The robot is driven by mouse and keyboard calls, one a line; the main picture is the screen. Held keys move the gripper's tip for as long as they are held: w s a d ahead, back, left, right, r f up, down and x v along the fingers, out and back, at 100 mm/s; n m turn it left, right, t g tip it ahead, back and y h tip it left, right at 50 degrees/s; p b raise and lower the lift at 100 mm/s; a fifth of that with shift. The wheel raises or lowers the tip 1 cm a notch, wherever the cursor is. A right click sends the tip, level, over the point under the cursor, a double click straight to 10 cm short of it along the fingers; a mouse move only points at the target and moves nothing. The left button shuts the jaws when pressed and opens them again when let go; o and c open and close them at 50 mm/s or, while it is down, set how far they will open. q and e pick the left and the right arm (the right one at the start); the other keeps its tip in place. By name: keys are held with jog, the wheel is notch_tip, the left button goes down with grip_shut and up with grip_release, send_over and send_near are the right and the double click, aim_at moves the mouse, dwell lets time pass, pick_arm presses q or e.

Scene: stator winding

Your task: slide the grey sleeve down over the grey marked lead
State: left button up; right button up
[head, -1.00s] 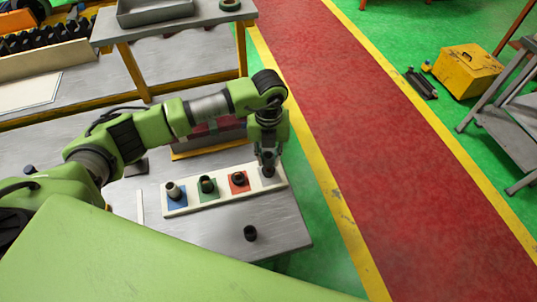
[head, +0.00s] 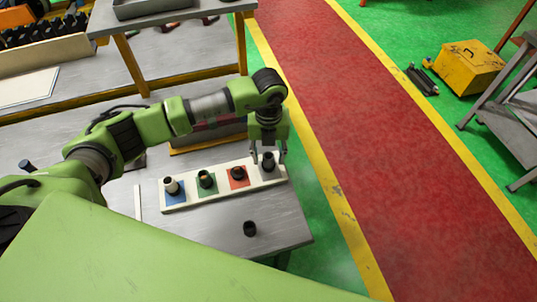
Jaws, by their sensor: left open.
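A pale board (head: 222,191) lies on the grey bench and carries a row of coloured squares with a small part on each. At its right end stands a dark grey sleeve (head: 268,162), upright; the lead is hidden by it or too small to make out. My left gripper (head: 269,158) points down over this end. Its fingers are spread on either side of the sleeve, apart from it as far as I can tell. My right gripper is out of view.
On the board, a grey cylinder stands on the blue square (head: 175,199), and dark rings sit on the green square (head: 207,190) and red square (head: 239,183). A loose black cylinder (head: 250,229) stands near the bench's front edge. A shelf table (head: 170,17) stands behind.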

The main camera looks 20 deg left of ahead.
pick_arm(q)
jog(key=shift+r, duration=0.25)
notch_tip(320, 180, up, 12)
jog(key=shift+f, duration=0.25)
jog(key=shift+s+f, duration=0.1)
dwell(0.5)
